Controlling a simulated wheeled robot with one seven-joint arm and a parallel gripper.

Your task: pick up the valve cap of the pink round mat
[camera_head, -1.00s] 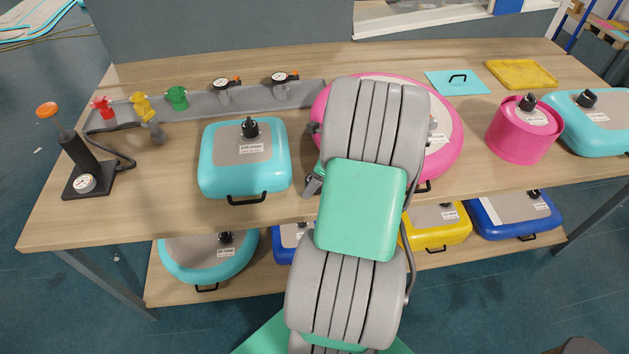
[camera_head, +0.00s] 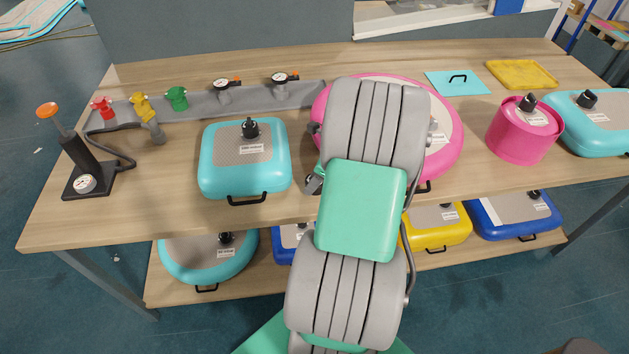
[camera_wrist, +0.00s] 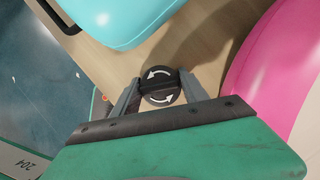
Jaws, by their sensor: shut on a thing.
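The pink round mat (camera_head: 452,150) lies on the table in the head view, with its middle hidden behind my arm. Its pink side also fills the right of the wrist view (camera_wrist: 268,62). My gripper (camera_wrist: 160,88) is shut on a round black valve cap (camera_wrist: 160,95) with white curved arrows, seen in the wrist view. The cap shows against bare wood and shadow, left of the pink mat and apart from it in the picture. The mat's own valve is hidden. In the head view the cap is hidden behind my arm.
A turquoise square mat (camera_head: 213,165) with a black cap lies to the left. A pink cylinder (camera_head: 515,145) and another turquoise mat (camera_head: 590,135) stand to the right. A hand pump (camera_head: 80,150) is at the far left. Bare wood (camera_head: 303,205) lies between the turquoise square and pink round mats.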

